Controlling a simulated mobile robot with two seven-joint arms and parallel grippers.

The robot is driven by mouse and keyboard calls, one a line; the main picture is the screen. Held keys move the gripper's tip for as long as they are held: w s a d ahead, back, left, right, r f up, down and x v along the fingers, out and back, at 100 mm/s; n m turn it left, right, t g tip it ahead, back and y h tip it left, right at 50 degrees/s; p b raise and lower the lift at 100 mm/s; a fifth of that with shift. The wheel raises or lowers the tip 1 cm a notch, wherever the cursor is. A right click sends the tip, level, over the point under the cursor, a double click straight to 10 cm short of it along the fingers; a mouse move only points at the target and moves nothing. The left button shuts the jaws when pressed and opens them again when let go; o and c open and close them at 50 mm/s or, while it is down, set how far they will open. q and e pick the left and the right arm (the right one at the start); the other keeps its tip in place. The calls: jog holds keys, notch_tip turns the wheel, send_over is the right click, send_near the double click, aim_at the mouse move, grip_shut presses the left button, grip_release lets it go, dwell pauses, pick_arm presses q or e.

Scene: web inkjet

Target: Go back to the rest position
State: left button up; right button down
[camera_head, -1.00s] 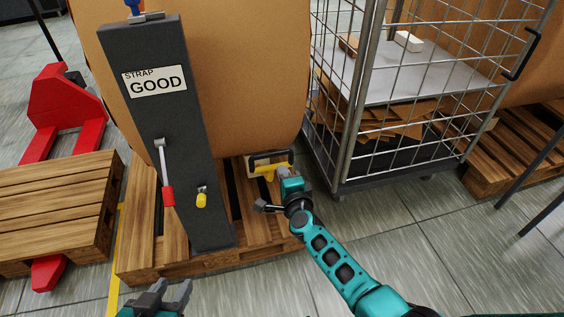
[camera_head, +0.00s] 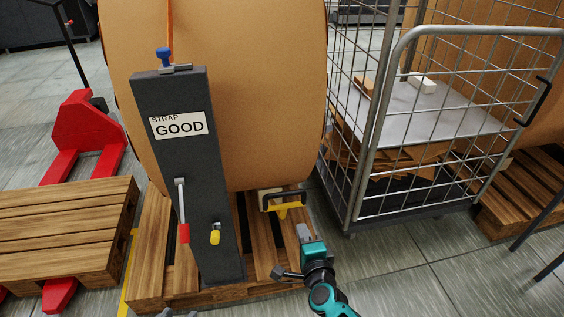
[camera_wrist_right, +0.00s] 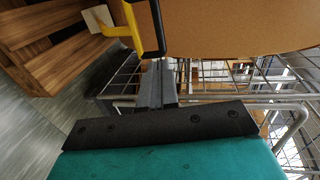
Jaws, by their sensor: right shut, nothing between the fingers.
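My right gripper (camera_head: 303,234) is teal with grey fingers and is at the lower middle of the head view, in front of the pallet. Its fingers are together and empty; they also show in the right wrist view (camera_wrist_right: 157,88). A yellow-and-black handled tool (camera_head: 284,205) is at the pallet's right edge, beyond the fingertips and apart from them in the head view. It also shows at the top of the right wrist view (camera_wrist_right: 130,25). Of my left gripper, only a small grey tip (camera_head: 180,314) shows at the bottom edge; its fingers cannot be made out.
A dark post labelled "STRAP GOOD" (camera_head: 180,155), with red and yellow handles, stands before a large brown roll (camera_head: 265,100) on a wooden pallet (camera_head: 150,270). A wire cage cart (camera_head: 365,150) stands right. A red pallet jack (camera_head: 85,130) is left.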

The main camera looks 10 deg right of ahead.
jog(key=s+d+r+n+g+y, duration=0.1)
jog(key=s+r+n+g, duration=0.1)
jog(key=s+n, duration=0.75)
jog(key=s+d+r+n+g+y, duration=0.1)
jog(key=s+r+n+g+y, duration=0.15)
jog(key=s+n, duration=0.75)
pick_arm(q)
jog(key=s+a+r+p, duration=0.1)
jog(key=a+r+p, duration=0.2)
jog(key=r+p, duration=0.5)
jog(key=p, duration=0.4)
jog(key=shift+s+y, duration=0.25)
jog(key=shift+y, duration=0.15)
pick_arm(e)
notch_tip(320, 180, up, 8)
jog(key=d+h, duration=0.2)
jog(key=shift+s+d+f+n, duration=0.15)
jog(key=shift+s+d+n, duration=0.05)
jog(key=shift+d+n, duration=0.15)
jog(key=shift+f+g, duration=0.1)
jog(key=shift+g, duration=0.15)
pick_arm(q)
jog(key=shift+s+d, duration=0.1)
